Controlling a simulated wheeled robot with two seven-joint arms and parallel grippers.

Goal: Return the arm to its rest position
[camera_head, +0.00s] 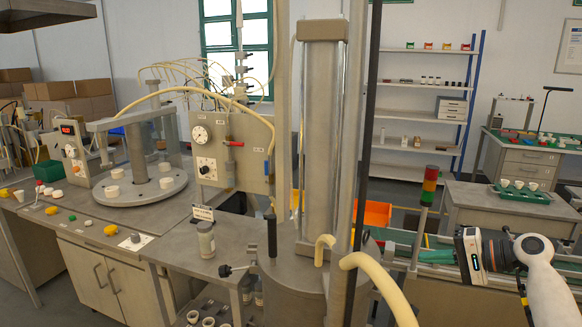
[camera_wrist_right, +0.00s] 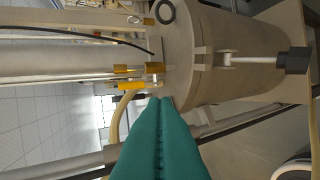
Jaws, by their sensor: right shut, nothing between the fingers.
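My right arm (camera_head: 545,280) comes in from the lower right edge of the head view, white with dark joints. Its gripper (camera_head: 464,252) is at the right, beside the grey vessel and its columns, apart from them as far as I can tell. In the right wrist view its teal fingers (camera_wrist_right: 159,104) are shut together with nothing between them. They point toward the grey vessel (camera_wrist_right: 225,55) and its yellow fittings. My left gripper is not in view.
The grey vessel (camera_head: 292,290) with tall columns stands front centre. A yellow hose (camera_head: 378,272) curves between it and my right arm. A red-yellow-green signal lamp (camera_head: 429,186) stands near the gripper. A bench with a green tray (camera_head: 522,193) is behind it.

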